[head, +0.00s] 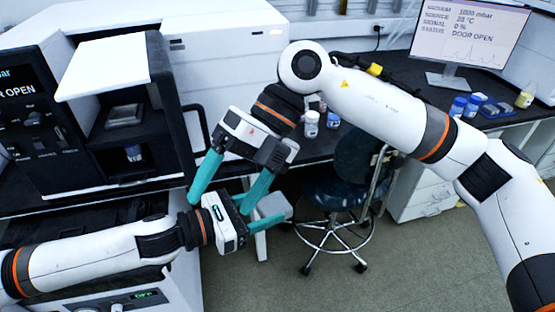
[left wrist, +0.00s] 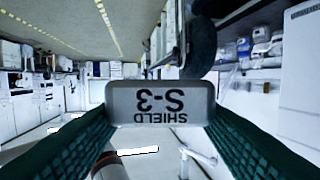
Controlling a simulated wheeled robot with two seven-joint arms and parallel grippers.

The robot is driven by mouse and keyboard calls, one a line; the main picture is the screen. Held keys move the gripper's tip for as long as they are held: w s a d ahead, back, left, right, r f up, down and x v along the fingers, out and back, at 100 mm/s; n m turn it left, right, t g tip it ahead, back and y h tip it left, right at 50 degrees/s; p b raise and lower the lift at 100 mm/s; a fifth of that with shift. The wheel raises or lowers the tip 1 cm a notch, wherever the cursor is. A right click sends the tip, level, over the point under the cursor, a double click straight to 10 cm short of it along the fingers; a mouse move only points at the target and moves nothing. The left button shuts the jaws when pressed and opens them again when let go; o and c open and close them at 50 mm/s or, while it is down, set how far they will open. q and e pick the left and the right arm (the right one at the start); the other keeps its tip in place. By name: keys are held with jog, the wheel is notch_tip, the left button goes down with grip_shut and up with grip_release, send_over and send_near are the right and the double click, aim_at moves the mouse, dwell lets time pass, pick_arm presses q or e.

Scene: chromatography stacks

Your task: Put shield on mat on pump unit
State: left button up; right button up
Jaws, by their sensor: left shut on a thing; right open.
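A grey shield (head: 274,207) is held by my left gripper (head: 255,207), out in front of the bench and above the floor. In the left wrist view the shield (left wrist: 160,102) sits between the two teal fingers, with its label "SHIELD S-3" upside down. My right gripper (head: 222,200) is open, its teal fingers pointing down on either side of my left gripper's body; I see nothing between them but my left gripper. I cannot identify the mat or the pump unit with certainty. A unit with a lit green display (head: 143,295) is partly hidden below my left arm.
A black instrument (head: 165,125) with a raised white door (head: 103,67) stands at left, its bay open. A stool (head: 340,195) stands behind my grippers. Bottles (head: 311,124) stand on the bench. A monitor (head: 470,32) reads DOOR OPEN. The floor at lower right is clear.

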aim_at(272, 204)
jog(key=w+d+f+m+t+h, duration=0.1)
jog(key=w+d+f+t+h, duration=0.1)
jog(key=w+d+t+h, duration=0.5)
jog(key=shift+t+y, duration=0.4)
jog(key=shift+y, duration=0.1)
jog(key=f, duration=0.3)
jog(key=w+f, duration=0.1)
jog(key=f, duration=0.3)
jog(key=a+f, duration=0.1)
jog(key=f, duration=0.3)
jog(key=shift+w, duration=0.15)
jog(key=shift+r, duration=0.1)
jog(key=c, duration=1.1)
pick_arm(q)
jog(key=o, duration=1.2)
jog(key=shift+c, duration=0.2)
pick_arm(e)
jog(key=shift+c, duration=0.5)
